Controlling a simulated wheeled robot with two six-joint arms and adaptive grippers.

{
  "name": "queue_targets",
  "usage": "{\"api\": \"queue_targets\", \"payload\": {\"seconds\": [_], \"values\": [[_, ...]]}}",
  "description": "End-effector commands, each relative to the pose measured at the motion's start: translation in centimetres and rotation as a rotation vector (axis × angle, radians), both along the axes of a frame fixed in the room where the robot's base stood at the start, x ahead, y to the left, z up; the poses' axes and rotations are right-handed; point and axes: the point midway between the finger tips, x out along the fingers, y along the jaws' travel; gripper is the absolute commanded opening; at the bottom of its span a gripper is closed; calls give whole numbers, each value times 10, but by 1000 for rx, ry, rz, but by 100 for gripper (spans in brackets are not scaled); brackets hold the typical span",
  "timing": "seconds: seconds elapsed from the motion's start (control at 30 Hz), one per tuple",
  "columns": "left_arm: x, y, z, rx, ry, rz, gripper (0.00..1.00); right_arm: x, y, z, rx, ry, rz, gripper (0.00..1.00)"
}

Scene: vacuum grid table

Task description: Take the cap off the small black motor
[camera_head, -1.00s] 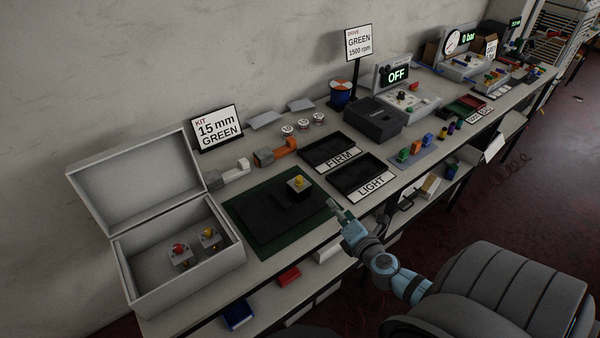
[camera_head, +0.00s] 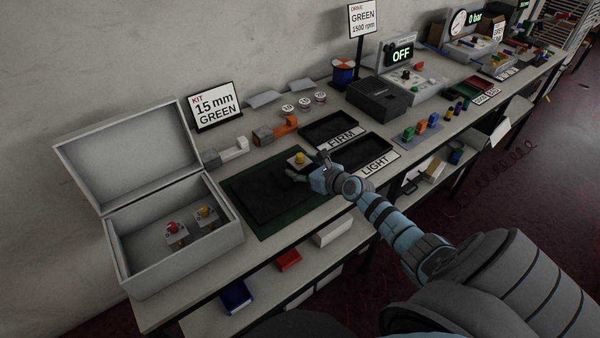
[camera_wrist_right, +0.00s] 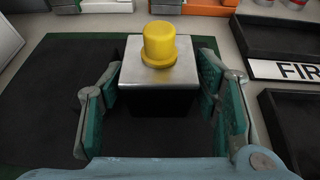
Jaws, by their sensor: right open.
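The small black motor (camera_wrist_right: 160,102) stands upright on a dark pad (camera_head: 262,192) on the green mat. It has a light metal top plate and a yellow cap (camera_wrist_right: 159,44) on top. The cap also shows in the head view (camera_head: 300,157). My right gripper (camera_head: 306,172) is at the motor's near side. In the right wrist view its open fingers (camera_wrist_right: 160,98) stand to the left and right of the motor's black body, below the cap, with gaps visible. My left gripper is not in view.
An open grey box (camera_head: 198,264) on the left holds two small motors with red and yellow caps. Black trays marked FIRM (camera_head: 325,121) and LIGHT (camera_head: 347,150) lie right of the mat (camera_head: 241,218). Orange and grey blocks (camera_head: 284,126) stand behind it.

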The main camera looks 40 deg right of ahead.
Motion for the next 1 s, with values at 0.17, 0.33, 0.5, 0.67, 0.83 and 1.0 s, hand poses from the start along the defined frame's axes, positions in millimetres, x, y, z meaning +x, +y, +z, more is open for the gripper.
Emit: {"api": "queue_targets", "payload": {"seconds": [0.17,0.33,0.5,0.67,0.83,1.0], "values": [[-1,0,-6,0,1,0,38,7,1,-4,-1,0,0,57],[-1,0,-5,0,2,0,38,7,1,-3,0,0,0,42],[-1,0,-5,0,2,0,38,6,0,-3,0,0,0,15],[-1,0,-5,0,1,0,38,6,0,-3,0,0,0,0],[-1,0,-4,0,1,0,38,7,0,-1,0,-4,-1,0],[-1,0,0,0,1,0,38,7,0,4,0,-4,-1,0]]}}
